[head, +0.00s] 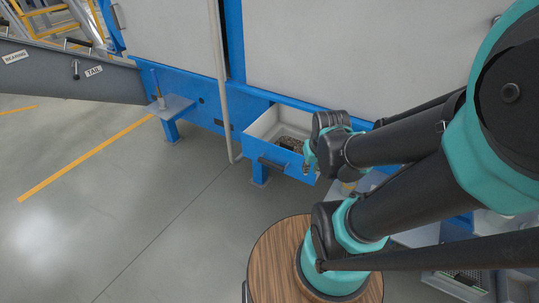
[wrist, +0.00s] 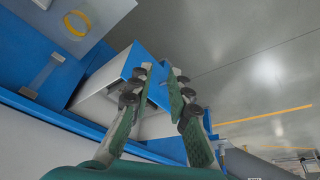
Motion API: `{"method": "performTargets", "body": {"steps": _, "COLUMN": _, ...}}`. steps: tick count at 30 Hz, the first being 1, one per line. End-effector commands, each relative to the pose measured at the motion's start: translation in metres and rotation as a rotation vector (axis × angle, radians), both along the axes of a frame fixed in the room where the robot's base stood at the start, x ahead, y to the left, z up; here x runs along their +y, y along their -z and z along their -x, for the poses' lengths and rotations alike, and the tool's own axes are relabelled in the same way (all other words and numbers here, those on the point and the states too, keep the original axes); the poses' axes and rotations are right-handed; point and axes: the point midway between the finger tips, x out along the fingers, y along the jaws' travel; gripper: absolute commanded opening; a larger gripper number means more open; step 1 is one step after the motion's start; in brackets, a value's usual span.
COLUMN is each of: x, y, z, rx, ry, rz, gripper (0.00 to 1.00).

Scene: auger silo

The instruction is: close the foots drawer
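The foots drawer (head: 279,169) sticks out from the lower part of the blue and white machine. It has a blue front with a dark handle (head: 272,163) and pale inner walls, with dark loose material (head: 292,143) inside. My gripper (head: 309,160) is at the right end of the drawer front and hides part of that side. In the wrist view, my gripper (wrist: 162,70) has its two fingers apart with nothing held between them. The drawer (wrist: 128,70) lies behind and left of the fingers there. I cannot tell whether a finger touches it.
A pale vertical pipe (head: 220,80) stands just left of the drawer. A grey trough (head: 70,75) with labels is at the far left. A yellow ring (wrist: 78,23) lies on a pale surface in the wrist view. The floor (head: 120,210) left of the drawer is clear.

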Motion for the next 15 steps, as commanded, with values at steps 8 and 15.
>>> {"method": "performTargets", "body": {"steps": 8, "x": 0.038, "y": -0.015, "z": -0.067, "rx": 0.067, "ry": -0.662, "rz": 0.278, "gripper": 0.00}}
{"method": "performTargets", "body": {"steps": 15, "x": 0.099, "y": -0.013, "z": -0.129, "rx": 0.146, "ry": -1.355, "rz": 0.555, "gripper": 0.00}}
